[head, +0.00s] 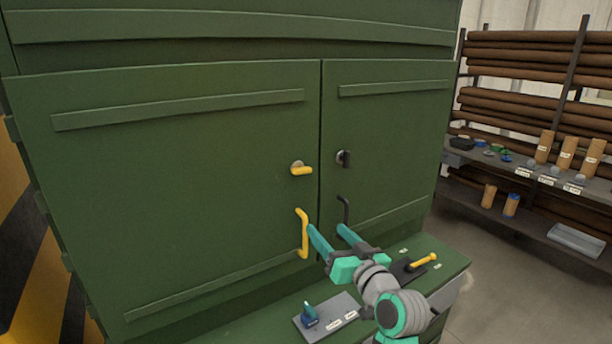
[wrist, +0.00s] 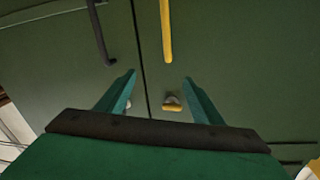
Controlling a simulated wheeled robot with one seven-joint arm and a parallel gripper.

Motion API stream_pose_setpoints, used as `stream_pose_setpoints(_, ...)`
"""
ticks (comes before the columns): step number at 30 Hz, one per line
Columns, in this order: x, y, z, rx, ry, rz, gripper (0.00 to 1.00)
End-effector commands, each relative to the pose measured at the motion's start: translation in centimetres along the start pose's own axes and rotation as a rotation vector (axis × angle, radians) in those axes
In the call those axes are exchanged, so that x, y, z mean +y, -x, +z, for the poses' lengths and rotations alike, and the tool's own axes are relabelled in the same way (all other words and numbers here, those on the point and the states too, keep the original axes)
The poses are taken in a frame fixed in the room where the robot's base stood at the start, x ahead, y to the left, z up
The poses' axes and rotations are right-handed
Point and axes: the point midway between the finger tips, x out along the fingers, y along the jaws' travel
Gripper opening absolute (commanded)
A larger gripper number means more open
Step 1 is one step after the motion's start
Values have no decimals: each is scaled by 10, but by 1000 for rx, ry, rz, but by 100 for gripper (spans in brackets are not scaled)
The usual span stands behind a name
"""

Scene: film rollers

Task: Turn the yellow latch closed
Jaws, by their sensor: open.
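The yellow latch (head: 302,170) is on the left green door, close to the seam, above the yellow handle (head: 303,234). Its short lever lies about level and points right, on a round grey base. My gripper (head: 326,230) is open and empty, in front of the doors, below the latch and to the right of the yellow handle. In the wrist view, the yellow latch (wrist: 172,106) shows between the two teal fingers (wrist: 160,78), nearer the right one. No contact between the fingers and the latch is visible.
A black latch (head: 343,158) and black handle (head: 344,209) are on the right door. A rack of brown rolls (head: 530,75) stands at right.

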Motion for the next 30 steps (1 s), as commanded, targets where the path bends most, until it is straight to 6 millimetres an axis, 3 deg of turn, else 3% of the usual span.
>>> stream_pose_setpoints(1, -4, -1, -26, 5, 24, -22, 61)
stream_pose_setpoints(3, -11, -1, -52, 1, 50, -53, 61)
stream_pose_setpoints(6, -20, 1, -83, -5, 86, -88, 61)
stream_pose_setpoints(10, -29, 4, -108, -13, 119, -119, 61)
stream_pose_setpoints(17, -35, -1, -118, -20, 133, -135, 61)
stream_pose_setpoints(30, -44, -71, -116, -20, 132, -135, 61)
